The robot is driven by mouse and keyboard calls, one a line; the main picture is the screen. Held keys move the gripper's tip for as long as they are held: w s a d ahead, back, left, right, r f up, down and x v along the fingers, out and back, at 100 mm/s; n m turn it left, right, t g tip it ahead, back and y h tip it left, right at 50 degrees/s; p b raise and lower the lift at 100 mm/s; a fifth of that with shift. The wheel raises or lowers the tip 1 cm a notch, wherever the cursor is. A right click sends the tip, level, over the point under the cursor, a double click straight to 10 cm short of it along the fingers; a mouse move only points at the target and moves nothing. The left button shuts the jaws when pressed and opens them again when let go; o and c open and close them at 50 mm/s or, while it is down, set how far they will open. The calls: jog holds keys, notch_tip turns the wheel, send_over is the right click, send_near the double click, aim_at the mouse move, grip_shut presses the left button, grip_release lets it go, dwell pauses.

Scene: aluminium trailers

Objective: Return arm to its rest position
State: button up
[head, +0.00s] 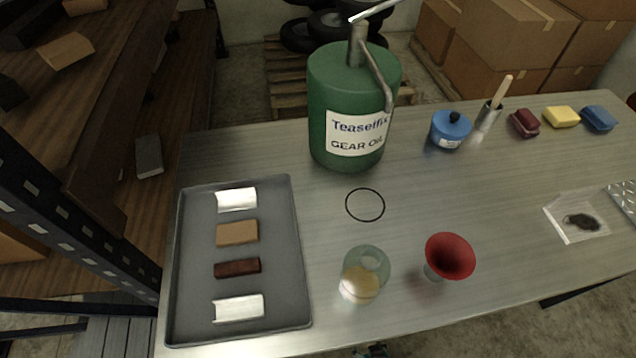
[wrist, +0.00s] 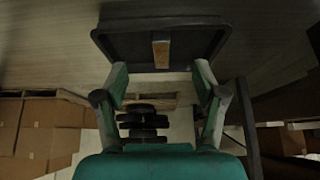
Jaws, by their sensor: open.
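My gripper (wrist: 160,72) shows in the wrist view with its two green fingers spread wide apart. Nothing is held between the fingers. Beyond the fingertips is a dark tray-like shape (wrist: 112,36) with a tan block (wrist: 161,52) on it. I cannot tell whether it is the same as the grey tray in the head view. My gripper does not show clearly in the head view.
The metal bench holds a grey tray (head: 268,278) with several blocks, a green gear oil drum (head: 340,95), a glass jar (head: 368,262), a red funnel (head: 450,256) and a blue container (head: 450,130). Shelving (head: 120,190) stands left; boxes (head: 510,45) and tires stand behind.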

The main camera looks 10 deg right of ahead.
jog(key=s+r+t, duration=0.3)
jog(key=r, duration=1.1)
jog(key=s+r+t, duration=0.2)
jog(key=s+r, duration=0.2)
jog(key=r, duration=1.1)
jog(key=s+r+t, duration=0.3)
jog(key=s+r, duration=0.1)
jog(key=r, duration=1.1)
jog(key=shift+d+t, duration=0.15)
jog(key=shift+t, duration=0.15)
jog(key=shift+r, duration=0.1)
